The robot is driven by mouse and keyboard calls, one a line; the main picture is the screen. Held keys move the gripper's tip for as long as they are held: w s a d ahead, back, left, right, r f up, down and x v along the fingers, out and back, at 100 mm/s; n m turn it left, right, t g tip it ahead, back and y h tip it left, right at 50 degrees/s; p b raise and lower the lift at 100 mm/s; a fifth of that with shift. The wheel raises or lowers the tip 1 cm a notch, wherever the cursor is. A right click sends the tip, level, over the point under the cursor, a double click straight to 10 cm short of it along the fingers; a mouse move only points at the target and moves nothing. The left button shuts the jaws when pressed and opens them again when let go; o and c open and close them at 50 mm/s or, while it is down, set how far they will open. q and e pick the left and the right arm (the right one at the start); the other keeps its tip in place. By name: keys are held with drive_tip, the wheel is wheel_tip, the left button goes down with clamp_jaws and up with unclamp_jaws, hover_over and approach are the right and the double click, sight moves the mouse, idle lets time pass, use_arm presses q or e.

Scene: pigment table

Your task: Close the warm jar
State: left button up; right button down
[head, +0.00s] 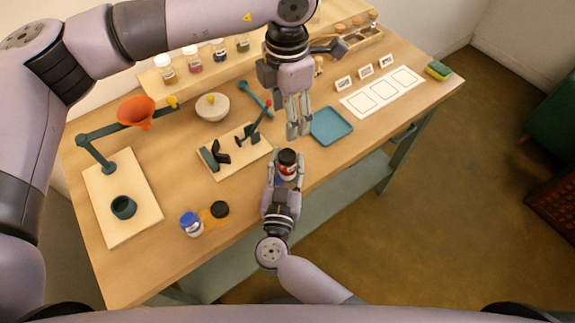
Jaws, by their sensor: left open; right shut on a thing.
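A jar with red contents (288,171), which I take to be the warm jar, is between the fingers of my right gripper (287,174) near the front edge of the table. A black lid (287,157) sits on its top; I cannot tell how tightly. The jar looks about upright. My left gripper (298,130) is open and empty, pointing down just behind and above the jar, apart from it. A blue jar (190,223) stands at the front left, with a second black lid (220,209) lying beside it on an orange patch.
A wooden stand with dark tools (235,163) is left of the jar, and a blue tray (331,126) is to the right. An orange funnel (136,113) on an arm, a dark cup (123,207) and a pale bowl (212,107) are farther left. A white card (382,92) lies right.

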drive_tip(key=c, duration=1)
unclamp_jaws()
drive_tip(key=shift+o, duration=0.2)
drive_tip(key=s+a, duration=0.1)
drive_tip(key=s, duration=1.1)
drive_tip(key=shift+a, duration=0.25)
drive_tip(key=shift+f, duration=0.1)
